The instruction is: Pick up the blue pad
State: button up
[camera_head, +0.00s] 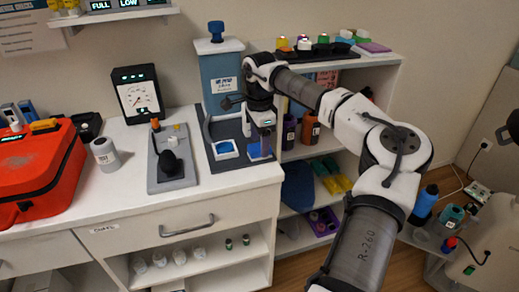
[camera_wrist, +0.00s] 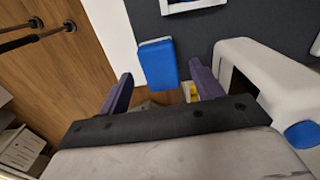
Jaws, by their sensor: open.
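The blue pad (camera_head: 258,153) is a small bright blue block at the front right of a dark grey base plate on the counter. In the wrist view the blue pad (camera_wrist: 157,63) lies just beyond and between my fingertips, slightly tilted. My gripper (camera_head: 263,136) hangs pointing down above the pad and partly hides it. In the wrist view my gripper (camera_wrist: 162,80) has its two purple-grey fingers spread apart with nothing between them. I cannot tell the exact height gap to the pad.
A blue-grey dispenser (camera_head: 221,78) stands behind the pad. A white-framed blue square (camera_head: 227,150) lies left of it on the same plate. A shelf unit (camera_head: 345,62) with several items stands close on the right. The counter's front edge (camera_head: 235,184) is near.

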aim_at(259, 146)
notch_tip(259, 146, down, 3)
jog(key=shift+r, duration=0.15)
jog(key=c, duration=1)
jog(key=shift+c, duration=0.2)
jog(key=shift+r, duration=0.1)
notch_tip(259, 146, up, 20)
jog(key=shift+b, duration=0.3)
jog(key=o, duration=0.3)
jog(key=shift+c, duration=1.2)
